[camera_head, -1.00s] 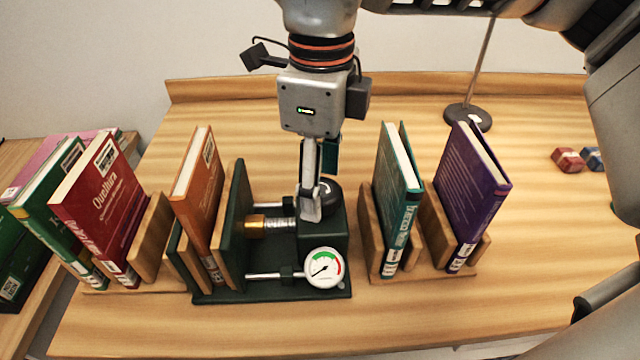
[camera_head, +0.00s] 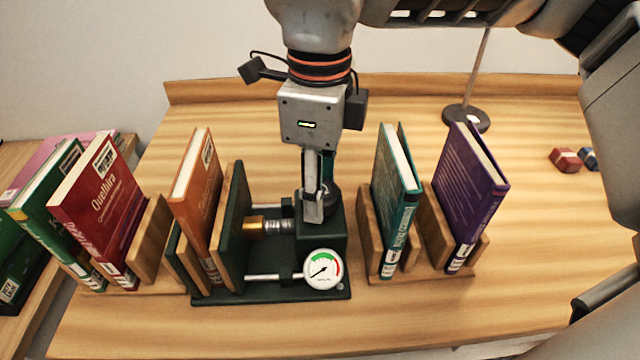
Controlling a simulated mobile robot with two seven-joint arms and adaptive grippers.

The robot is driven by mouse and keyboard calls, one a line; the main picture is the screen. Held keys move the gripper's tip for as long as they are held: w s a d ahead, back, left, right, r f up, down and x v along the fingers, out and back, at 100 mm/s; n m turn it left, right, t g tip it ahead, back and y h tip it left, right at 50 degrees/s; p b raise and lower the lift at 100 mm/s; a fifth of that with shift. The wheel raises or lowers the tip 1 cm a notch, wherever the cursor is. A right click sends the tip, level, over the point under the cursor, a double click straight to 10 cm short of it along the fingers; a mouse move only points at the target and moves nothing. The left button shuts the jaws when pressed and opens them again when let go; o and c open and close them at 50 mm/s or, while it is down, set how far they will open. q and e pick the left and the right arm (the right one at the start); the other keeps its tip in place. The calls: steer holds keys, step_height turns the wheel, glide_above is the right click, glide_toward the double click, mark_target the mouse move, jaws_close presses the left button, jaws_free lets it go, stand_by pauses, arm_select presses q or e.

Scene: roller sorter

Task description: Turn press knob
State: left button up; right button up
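The dark green book press (camera_head: 334,240) stands on the wooden table, with a brass-ended screw (camera_head: 266,226) and a round white gauge (camera_head: 323,269). The gauge needle points to the lower left. The black press knob (camera_head: 332,193) is on top of the press block and is partly hidden by my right gripper (camera_head: 313,207). That gripper points down, its near finger in front of the knob. I cannot tell whether it grips the knob. My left gripper is not in view.
Red (camera_head: 100,215) and green books stand at the left. Teal (camera_head: 398,190) and purple books (camera_head: 468,200) stand in wooden holders on the right. A dark stand base (camera_head: 465,118) and small red (camera_head: 565,160) and blue blocks are farther back. The right side of the table is mostly clear.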

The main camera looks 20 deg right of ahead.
steer(key=shift+r+n+p, duration=0.15)
steer(key=shift+n+p, duration=0.35)
steer(key=shift+n, duration=0.4)
steer(key=shift+n+p, duration=0.35)
steer(key=shift+n, duration=0.45)
steer(key=n+p, duration=0.1)
steer(key=n, duration=0.1)
steer(key=shift+n, duration=0.4)
steer(key=shift+n+p, duration=0.4)
steer(key=shift+n, duration=0.4)
steer(key=shift+n+p, duration=0.3)
steer(key=shift+n, duration=0.6)
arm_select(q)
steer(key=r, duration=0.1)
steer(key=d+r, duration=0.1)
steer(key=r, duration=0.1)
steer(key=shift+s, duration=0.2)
arm_select(e)
steer(key=shift+n, duration=0.3)
steer(key=o, duration=1.1)
